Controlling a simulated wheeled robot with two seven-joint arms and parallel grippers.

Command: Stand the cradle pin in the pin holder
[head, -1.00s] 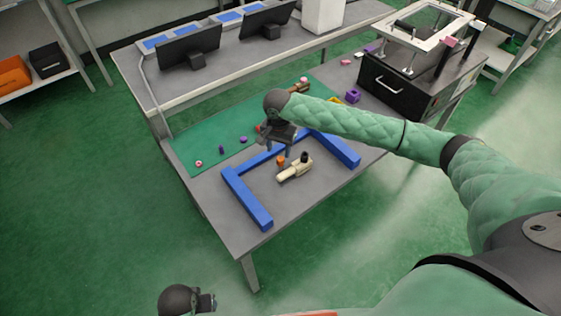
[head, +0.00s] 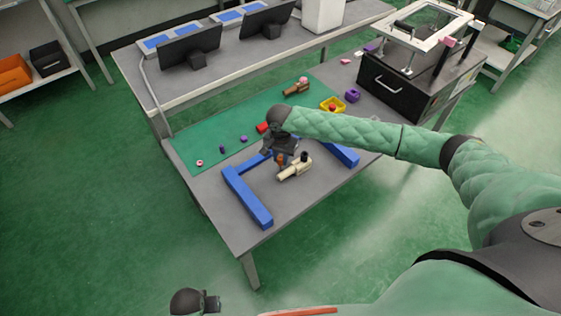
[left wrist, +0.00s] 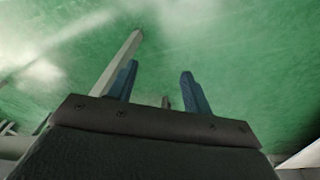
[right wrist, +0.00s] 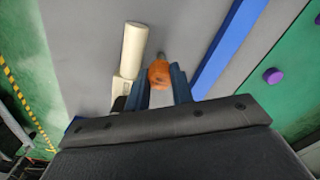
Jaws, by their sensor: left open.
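An orange piece with a grey tip, which looks like the cradle pin (right wrist: 158,73), is between my right gripper's fingers in the right wrist view. It is partly hidden behind the gripper in the head view (head: 281,160). My right gripper (head: 282,157) is low over the table, its fingers narrowed against both sides of the orange piece. A cream fixture with a black knob (head: 294,170) lies close beside it. I cannot tell surely which thing is the pin holder; a purple block (head: 352,95) stands at the back right. My left gripper (left wrist: 160,75) is open and empty, over the floor.
A blue frame (head: 248,200) surrounds the work area on the grey table. A green mat (head: 205,145) behind it carries several small pieces. A yellow tray (head: 333,104) and a black drawer box (head: 400,85) stand to the right. The table's front is clear.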

